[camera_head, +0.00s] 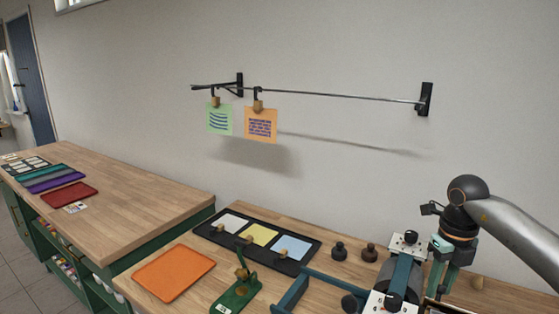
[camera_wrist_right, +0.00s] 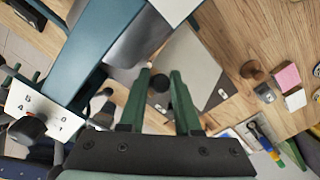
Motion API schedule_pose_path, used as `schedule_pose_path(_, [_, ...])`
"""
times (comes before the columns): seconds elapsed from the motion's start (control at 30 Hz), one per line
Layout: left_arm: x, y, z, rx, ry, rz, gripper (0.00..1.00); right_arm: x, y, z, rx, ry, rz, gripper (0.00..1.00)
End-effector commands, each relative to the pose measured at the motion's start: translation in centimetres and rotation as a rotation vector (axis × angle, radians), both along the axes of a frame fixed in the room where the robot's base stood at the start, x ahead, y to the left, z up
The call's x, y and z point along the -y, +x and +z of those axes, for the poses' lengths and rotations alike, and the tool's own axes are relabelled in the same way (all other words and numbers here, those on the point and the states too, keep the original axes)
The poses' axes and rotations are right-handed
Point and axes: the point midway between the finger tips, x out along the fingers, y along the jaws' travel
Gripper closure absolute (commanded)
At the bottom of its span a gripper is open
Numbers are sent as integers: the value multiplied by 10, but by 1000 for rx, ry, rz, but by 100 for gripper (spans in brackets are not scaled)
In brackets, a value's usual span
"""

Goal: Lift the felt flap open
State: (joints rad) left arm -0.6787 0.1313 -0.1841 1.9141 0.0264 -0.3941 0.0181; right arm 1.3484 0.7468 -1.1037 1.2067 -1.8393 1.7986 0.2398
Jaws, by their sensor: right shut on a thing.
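A pale grey flat sheet that looks like the felt flap (camera_wrist_right: 192,62) lies beyond my fingertips in the right wrist view, next to the press's metal roller. My right gripper (camera_wrist_right: 160,78) points down at its near edge, its two green fingers slightly apart. A dark round knob-like piece (camera_wrist_right: 160,84) shows between the fingers, and the gripper is shut on the flap there. In the head view my right gripper (camera_head: 441,286) is beside the teal press (camera_head: 405,270) at the lower right. The flap is hidden there behind the press and frame edge. My left gripper is out of view.
A black tray (camera_head: 205,232) with coloured sheets, two dark knobs (camera_head: 354,253), an orange tray (camera_head: 173,273) and a green stand (camera_head: 238,293) are left of the press. Cards hang from a wall rail (camera_head: 330,95). The wrist view shows pink and white blocks (camera_wrist_right: 288,76) at right.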

Motion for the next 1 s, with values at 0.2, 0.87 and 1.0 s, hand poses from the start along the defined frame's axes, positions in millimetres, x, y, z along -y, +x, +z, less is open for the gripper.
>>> schedule_pose_path(0.2, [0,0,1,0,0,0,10,9,6,3,-4,-10,-10,91])
schedule_pose_path(0.87, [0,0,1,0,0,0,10,23,28,14,-6,-9,-10,91])
schedule_pose_path(1.0, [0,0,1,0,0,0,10,24,31,15,-6,-10,-8,91])
